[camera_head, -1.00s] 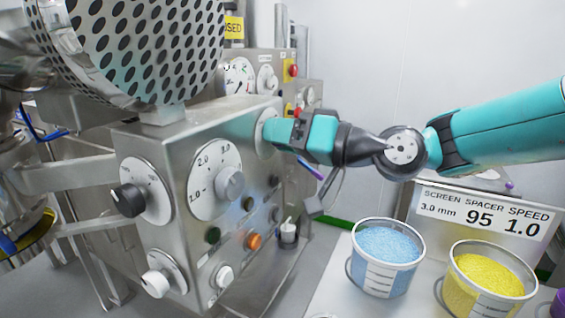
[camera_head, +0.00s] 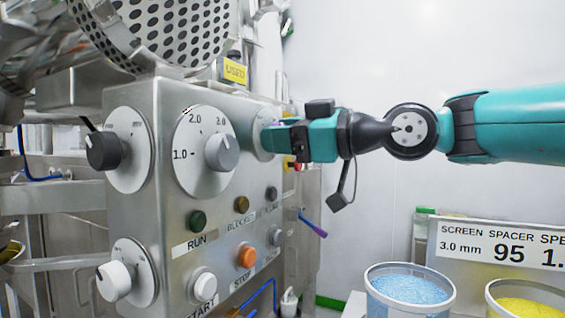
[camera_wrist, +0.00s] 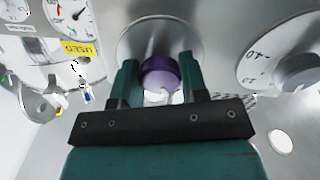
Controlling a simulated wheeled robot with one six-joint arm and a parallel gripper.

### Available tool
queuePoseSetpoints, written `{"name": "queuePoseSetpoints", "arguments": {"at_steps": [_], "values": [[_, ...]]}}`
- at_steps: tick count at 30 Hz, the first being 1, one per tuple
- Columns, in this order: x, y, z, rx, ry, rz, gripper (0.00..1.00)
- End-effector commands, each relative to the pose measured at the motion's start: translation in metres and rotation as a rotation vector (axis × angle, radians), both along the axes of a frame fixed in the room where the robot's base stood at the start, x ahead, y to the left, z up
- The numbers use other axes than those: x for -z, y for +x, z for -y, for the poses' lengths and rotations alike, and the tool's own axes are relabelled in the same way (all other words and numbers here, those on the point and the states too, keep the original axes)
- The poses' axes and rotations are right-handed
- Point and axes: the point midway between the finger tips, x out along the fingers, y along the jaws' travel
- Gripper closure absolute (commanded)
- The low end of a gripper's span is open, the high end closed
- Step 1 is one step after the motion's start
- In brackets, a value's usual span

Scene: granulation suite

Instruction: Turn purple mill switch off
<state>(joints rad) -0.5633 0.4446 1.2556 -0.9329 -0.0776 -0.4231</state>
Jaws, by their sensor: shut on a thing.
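The purple mill switch (camera_wrist: 160,73) is a round purple knob on a pale dial plate (camera_wrist: 148,36), seen in the wrist view. My gripper (camera_wrist: 158,75) has one finger on each side of the knob and is shut on it. In the head view my gripper (camera_head: 275,140) reaches in from the right to the right-hand dial of the steel control box (camera_head: 165,240). There the gripper hides the purple knob, and only part of its dial plate shows. The knob's pointer setting cannot be read.
A grey speed knob (camera_head: 222,152) sits left of my gripper, with a black knob (camera_head: 104,150) and a white knob (camera_head: 114,281) further left. Lamps and buttons, such as the orange stop button (camera_head: 247,257), lie below. Buckets of blue granules (camera_head: 410,290) and yellow granules (camera_head: 528,310) stand lower right.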

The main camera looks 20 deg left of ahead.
Motion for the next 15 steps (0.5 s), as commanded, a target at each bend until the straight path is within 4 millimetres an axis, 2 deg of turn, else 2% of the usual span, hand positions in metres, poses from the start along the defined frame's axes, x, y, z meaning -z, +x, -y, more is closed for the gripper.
{"name": "queuePoseSetpoints", "arguments": {"at_steps": [1, 15], "values": [[0.0055, 0.0003, 0.0001, 0.002, -0.002, 0.04, 0.84], [0.0015, 0.0004, 0.0001, 0.001, -0.022, 0.289, 0.84]]}}
